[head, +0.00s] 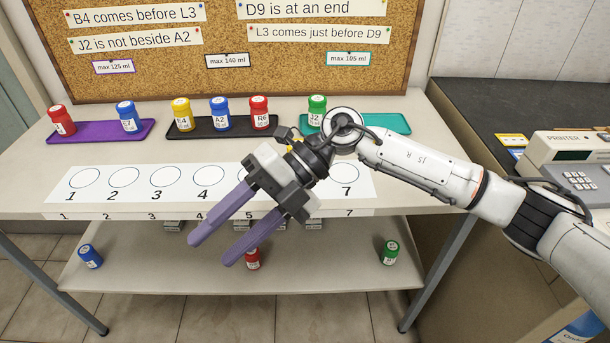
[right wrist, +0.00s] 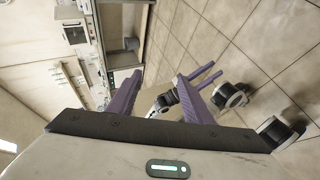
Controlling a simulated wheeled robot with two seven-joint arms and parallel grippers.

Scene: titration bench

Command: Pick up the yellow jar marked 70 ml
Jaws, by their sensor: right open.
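A yellow jar (head: 182,114) stands upright at the left end of the black tray (head: 200,133). Its label is too small to read surely. A small patch of yellow (head: 290,148) shows behind my right wrist; what it belongs to is hidden. My right gripper (head: 209,252) is open and empty, its purple fingers apart, pointing down and left in front of the bench edge, well nearer to me than the yellow jar. The right wrist view shows its fingers (right wrist: 160,98) with nothing between them. Beyond them, my left gripper (right wrist: 206,80) shows small, its fingers apart.
Blue (head: 220,114) and red (head: 259,112) jars share the black tray. A purple tray (head: 95,133) holds red and blue jars; a teal tray (head: 385,124) holds a green one. Numbered circles (head: 123,177) line the bench front. Several jars stand on the lower shelf (head: 330,272).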

